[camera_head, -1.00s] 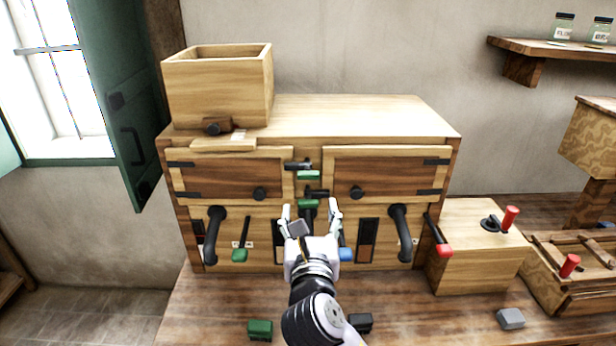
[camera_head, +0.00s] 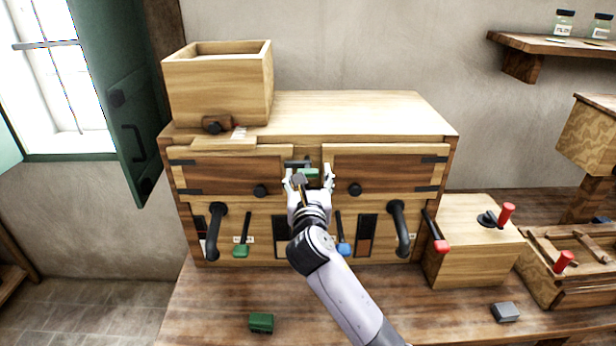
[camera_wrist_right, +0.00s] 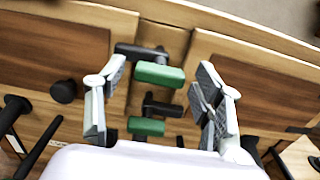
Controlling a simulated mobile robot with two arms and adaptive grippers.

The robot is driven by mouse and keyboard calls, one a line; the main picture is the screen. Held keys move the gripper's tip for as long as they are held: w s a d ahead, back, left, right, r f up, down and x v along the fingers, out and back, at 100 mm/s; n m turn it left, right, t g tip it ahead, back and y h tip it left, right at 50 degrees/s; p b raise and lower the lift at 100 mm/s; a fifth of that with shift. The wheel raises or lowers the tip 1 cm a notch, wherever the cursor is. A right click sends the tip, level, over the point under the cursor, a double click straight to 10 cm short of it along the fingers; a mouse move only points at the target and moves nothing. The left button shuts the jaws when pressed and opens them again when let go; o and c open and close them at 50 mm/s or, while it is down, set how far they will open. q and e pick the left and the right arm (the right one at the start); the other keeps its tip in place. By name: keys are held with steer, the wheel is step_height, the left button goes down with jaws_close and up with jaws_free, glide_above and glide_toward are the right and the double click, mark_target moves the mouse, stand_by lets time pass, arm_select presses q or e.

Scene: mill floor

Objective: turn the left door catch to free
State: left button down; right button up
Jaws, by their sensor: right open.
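The upper catch shows its green grip (camera_head: 311,174) and black bar between the two upper doors of the wooden cabinet. Its grip (camera_wrist_right: 158,75) points right in the right wrist view. The left door (camera_head: 225,173) looks closed, as does the right door (camera_head: 385,174). I cannot tell which catch belongs to which door. My right gripper (camera_head: 309,173) is open, its fingers on either side of the upper catch, with no clear contact. My left gripper is not in view.
Black handles (camera_head: 214,232) and (camera_head: 398,230) stand out from the cabinet's lower front. A green lever (camera_head: 241,251) and a blue lever (camera_head: 344,249) hang between them. A wooden hopper (camera_head: 218,85) stands on top. A green block (camera_head: 261,323) lies on the bench.

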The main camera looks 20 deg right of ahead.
steer(key=shift+c, duration=0.4)
steer(key=c, duration=1.1)
steer(key=shift+o, duration=0.2)
steer(key=shift+m, duration=0.3)
steer(key=m, duration=0.2)
steer(key=shift+m+p, duration=0.3)
steer(key=shift+p, duration=0.1)
steer(key=m, duration=0.2)
steer(key=shift+m, duration=0.3)
steer(key=m, duration=0.3)
steer(key=shift+m, duration=0.4)
steer(key=shift+m+b, duration=0.45)
steer(key=shift+m, duration=1.75)
